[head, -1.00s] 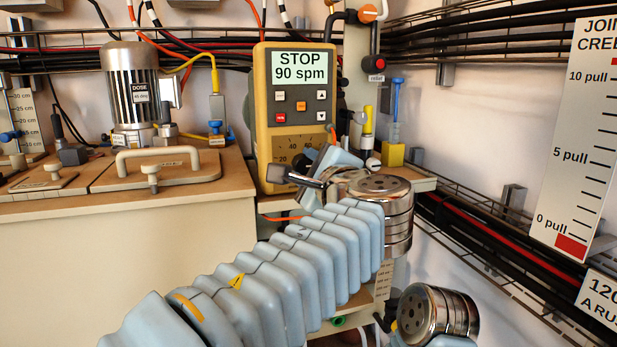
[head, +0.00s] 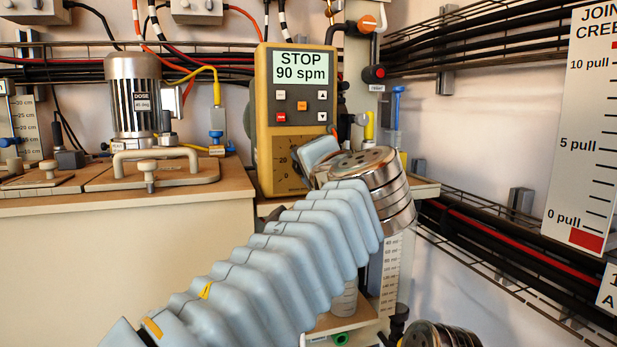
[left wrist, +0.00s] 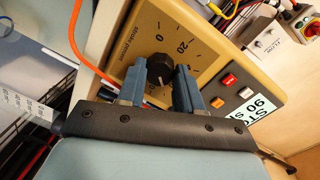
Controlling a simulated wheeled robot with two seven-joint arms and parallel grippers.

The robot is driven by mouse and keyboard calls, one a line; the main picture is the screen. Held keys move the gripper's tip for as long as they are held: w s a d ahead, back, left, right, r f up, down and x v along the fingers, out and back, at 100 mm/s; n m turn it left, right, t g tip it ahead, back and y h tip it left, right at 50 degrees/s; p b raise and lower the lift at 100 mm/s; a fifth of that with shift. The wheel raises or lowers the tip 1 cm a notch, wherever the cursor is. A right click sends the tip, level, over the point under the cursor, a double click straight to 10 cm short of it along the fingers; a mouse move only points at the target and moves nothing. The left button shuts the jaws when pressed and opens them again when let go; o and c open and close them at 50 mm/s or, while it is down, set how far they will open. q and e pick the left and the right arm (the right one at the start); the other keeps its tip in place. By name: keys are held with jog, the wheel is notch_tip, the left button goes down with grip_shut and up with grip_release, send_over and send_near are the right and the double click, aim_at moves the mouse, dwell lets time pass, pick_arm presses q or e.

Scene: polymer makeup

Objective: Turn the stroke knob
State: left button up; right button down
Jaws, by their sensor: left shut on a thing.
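The stroke knob is a small black knob (left wrist: 160,66) on the dark dial plate (left wrist: 192,28) of the yellow pump unit in the left wrist view. The dial's 0 and 20 marks show; its pointer is too small to read. The fingers of my left gripper (left wrist: 160,78) are on either side of the knob and shut on it. In the head view the pump unit (head: 262,100) stands at the centre, its display reading STOP 90 spm. My left wrist covers the knob and much of the dial (head: 284,158) there. My right gripper is out of view.
A silver dosing motor (head: 133,95) and a lid with a handle (head: 160,172) are on the cabinet to the left. An orange cable (left wrist: 75,35) runs near the dial.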

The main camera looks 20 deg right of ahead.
pick_arm(q)
jog(key=shift+f+n+b, duration=0.1)
jog(key=shift+n+b, duration=0.3)
jog(key=shift+n, duration=0.8)
jog(key=o, duration=1)
jog(key=shift+o, duration=0.2)
jog(key=s+r, duration=0.1)
jog(key=s, duration=1.2)
jog(key=shift+s, duration=0.4)
jog(key=shift+d+r, duration=0.1)
